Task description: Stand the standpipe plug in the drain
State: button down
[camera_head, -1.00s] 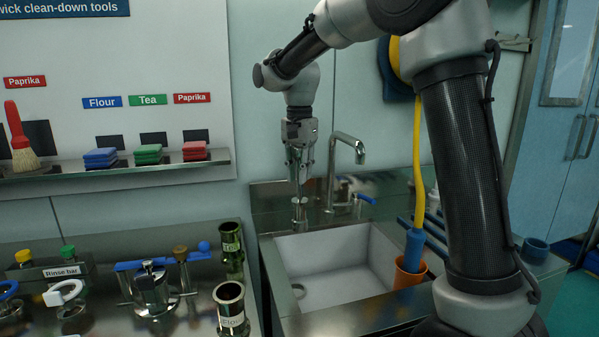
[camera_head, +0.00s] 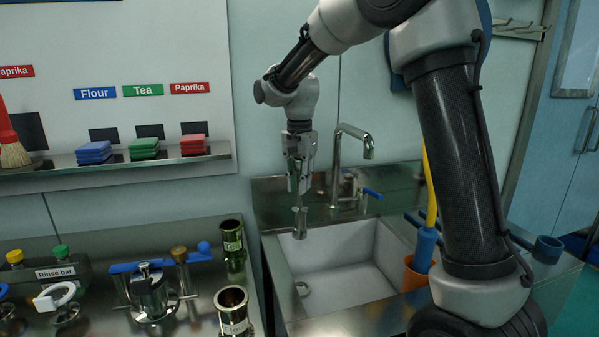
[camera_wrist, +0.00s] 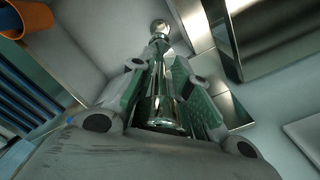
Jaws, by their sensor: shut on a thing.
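The standpipe plug (camera_head: 300,222) is a shiny metal tube that hangs roughly upright from my gripper (camera_head: 300,184), over the back left of the sink (camera_head: 355,262). My gripper is shut around its upper part. The drain (camera_head: 302,289) is a small round fitting at the left of the basin floor, in front of and below the plug's lower end. In the wrist view the plug (camera_wrist: 163,95) runs away between my fingers toward a round metal piece; I cannot tell whether that piece is its tip or the drain.
A tall faucet (camera_head: 338,165) with a blue lever stands just right of my gripper. An orange cup (camera_head: 415,273) with a blue-ended yellow hose is at the sink's right edge. Metal jars (camera_head: 232,310) stand on the counter to the left. The basin is otherwise clear.

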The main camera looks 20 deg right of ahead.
aim_at(300, 209)
jog(key=shift+f, duration=2.6)
jog(key=shift+f, duration=0.15)
jog(key=shift+f, duration=1.4)
jog(key=shift+f, duration=1.95)
